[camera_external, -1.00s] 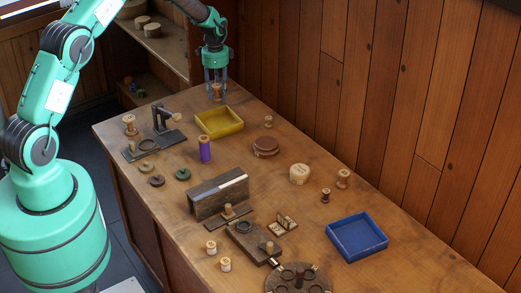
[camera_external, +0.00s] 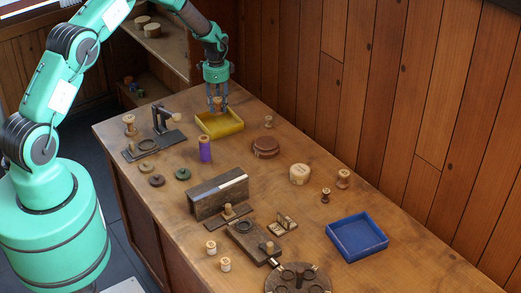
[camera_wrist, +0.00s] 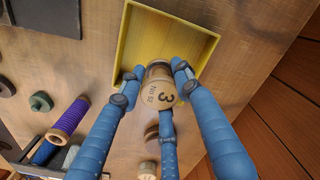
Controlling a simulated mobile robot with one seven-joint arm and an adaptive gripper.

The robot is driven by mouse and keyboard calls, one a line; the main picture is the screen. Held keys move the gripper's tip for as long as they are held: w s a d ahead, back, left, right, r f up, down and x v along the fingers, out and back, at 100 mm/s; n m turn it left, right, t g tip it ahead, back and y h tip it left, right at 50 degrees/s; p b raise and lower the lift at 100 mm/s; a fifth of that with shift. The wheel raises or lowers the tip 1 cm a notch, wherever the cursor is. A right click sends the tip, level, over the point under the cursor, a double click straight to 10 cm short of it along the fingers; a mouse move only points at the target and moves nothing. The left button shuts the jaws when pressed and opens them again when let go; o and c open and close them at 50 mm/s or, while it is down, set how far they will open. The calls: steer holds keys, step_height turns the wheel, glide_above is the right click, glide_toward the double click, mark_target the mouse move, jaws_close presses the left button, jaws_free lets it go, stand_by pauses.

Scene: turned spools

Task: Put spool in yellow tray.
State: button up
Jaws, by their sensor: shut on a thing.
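The yellow tray also shows in the wrist view (camera_wrist: 128,45), behind the spool and fingers. The part of the tray that I can see is empty. Whether the spool's lower end touches the tray floor cannot be told.
A purple spool (camera_external: 205,150) stands just in front of the tray. A dark stand (camera_external: 163,122) is to its left and a round brown block (camera_external: 265,147) to its right. A blue tray (camera_external: 357,238) lies at the right front. The wooden wall is behind.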

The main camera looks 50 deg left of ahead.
mark_target(218, 99)
steer(key=shift+f, duration=1.2)
steer(key=shift+f+p, duration=0.3)
steer(key=shift+f, duration=1.55)
steer(key=shift+f, duration=0.2)
steer(key=o, duration=1)
steer(key=shift+r, duration=0.15)
step_height(218, 99, up, 12)
steer(key=shift+r+b, duration=0.1)
steer(key=shift+b, duration=0.45)
